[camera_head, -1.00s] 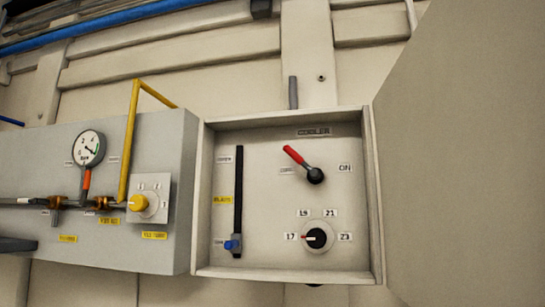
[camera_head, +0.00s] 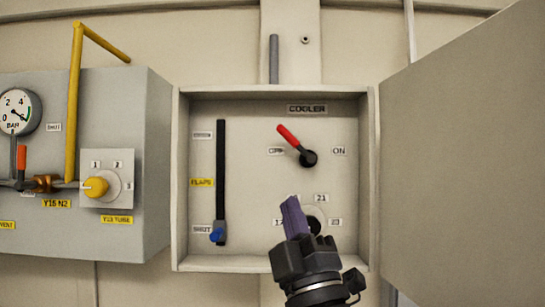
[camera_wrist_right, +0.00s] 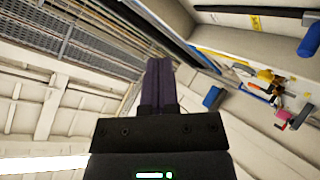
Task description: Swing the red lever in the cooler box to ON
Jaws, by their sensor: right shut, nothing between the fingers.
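The open cooler box (camera_head: 183,180) is in the middle of the head view, with a COOLER label at its top. Its red lever (camera_head: 288,135) tilts up and left from a black pivot, its tip above the OFF label (camera_head: 276,151). The ON label (camera_head: 339,151) is to the right of the pivot. My right gripper (camera_head: 292,208) is in front of the lower part of the box, below the lever and apart from it in the picture. Its purple fingers are together and empty; they also show in the right wrist view (camera_wrist_right: 159,75). My left gripper is out of view.
The right gripper partly hides the numbered dial (camera_head: 318,217). A slider with a blue knob (camera_head: 217,235) is at the box's left. The open door (camera_head: 460,170) fills the right side. A grey gas panel (camera_head: 120,230) with a yellow pipe (camera_head: 74,110) is at left.

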